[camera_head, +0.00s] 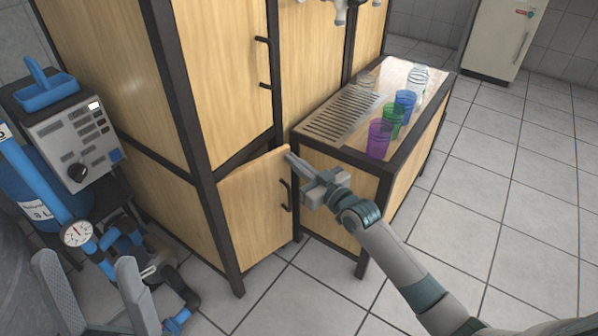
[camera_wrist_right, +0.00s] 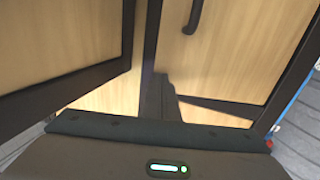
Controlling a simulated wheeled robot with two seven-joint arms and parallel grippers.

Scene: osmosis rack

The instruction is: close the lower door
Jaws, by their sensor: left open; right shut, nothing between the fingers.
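The lower door (camera_head: 252,205) is a light wood panel with a black handle (camera_head: 286,194) near its right edge. It stands ajar; a dark gap shows above its top edge, and its right side is swung outward from the cabinet frame. My right gripper (camera_head: 291,158) is shut and empty, with its fingertips at the door's upper right corner; I cannot tell whether they touch it. In the right wrist view a wood panel with a black handle (camera_wrist_right: 193,16) shows, but I cannot tell which door it is. My left gripper (camera_head: 97,285) is open and empty at the lower left, away from the door.
A low cabinet (camera_head: 330,216) stands right of the door, with a drip grate and several coloured cups on top. A grey control box (camera_head: 75,140), a blue cylinder and a gauge (camera_head: 76,233) stand at left. Tiled floor (camera_head: 300,300) is free in front of the door.

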